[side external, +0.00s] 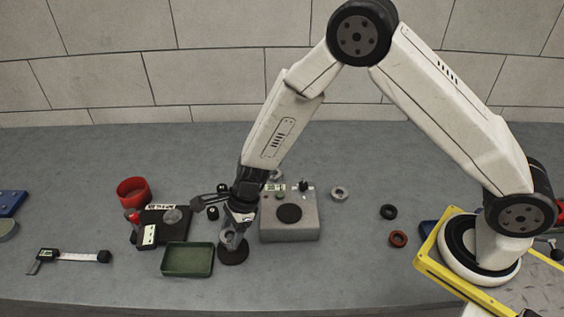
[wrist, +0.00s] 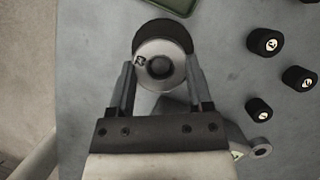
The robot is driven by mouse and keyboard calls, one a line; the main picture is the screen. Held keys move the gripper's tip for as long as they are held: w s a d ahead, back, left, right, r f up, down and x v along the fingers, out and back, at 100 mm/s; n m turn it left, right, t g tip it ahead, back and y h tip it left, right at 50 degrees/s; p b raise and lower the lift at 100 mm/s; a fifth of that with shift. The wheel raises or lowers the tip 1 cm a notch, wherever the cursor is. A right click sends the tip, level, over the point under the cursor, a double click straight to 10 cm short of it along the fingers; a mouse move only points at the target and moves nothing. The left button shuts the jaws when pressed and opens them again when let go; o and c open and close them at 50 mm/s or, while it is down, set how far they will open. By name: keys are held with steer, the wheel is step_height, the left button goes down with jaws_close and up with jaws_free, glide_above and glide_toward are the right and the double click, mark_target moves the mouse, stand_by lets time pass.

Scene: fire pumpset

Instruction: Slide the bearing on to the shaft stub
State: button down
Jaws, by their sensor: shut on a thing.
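The bearing is a light grey ring (wrist: 147,74) with a dark bore, between my fingertips in the wrist view. My gripper (wrist: 160,72) is shut on it, one finger on each side. In the side view my gripper (side external: 231,238) points down over a dark round base (side external: 233,257), which also shows behind the bearing in the wrist view (wrist: 162,29). The bearing is over the near part of this base in the wrist view. A dark round shape fills the bore's middle. I cannot tell whether it is the shaft stub's end or how far the bearing is over it.
A green tray (side external: 187,273) is close on the left, with a black device (side external: 150,222) and red cup (side external: 133,191) behind. A grey box (side external: 290,232) stands close on the right. Loose rings (side external: 388,212) lie farther right.

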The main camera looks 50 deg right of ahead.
steer(key=shift+f, duration=0.2)
jaws_free()
steer(key=shift+r, duration=0.15)
steer(key=v, duration=0.7)
steer(key=shift+d+r, duration=0.2)
steer(key=shift+r, duration=0.05)
stand_by(1.2)
steer(key=s+d+r+n+h, duration=0.2)
steer(key=s+d+r+n, duration=0.2)
steer(key=s+d+n, duration=0.3)
steer(key=s+d+r+n+t+h, duration=0.1)
steer(key=s+d+r+n, duration=0.3)
steer(key=d+n, duration=0.6)
steer(key=s+n+h, duration=0.1)
steer(key=s+n, duration=0.1)
steer(key=n, duration=0.2)
steer(key=shift+s+d, duration=0.35)
steer(key=shift+s, duration=0.05)
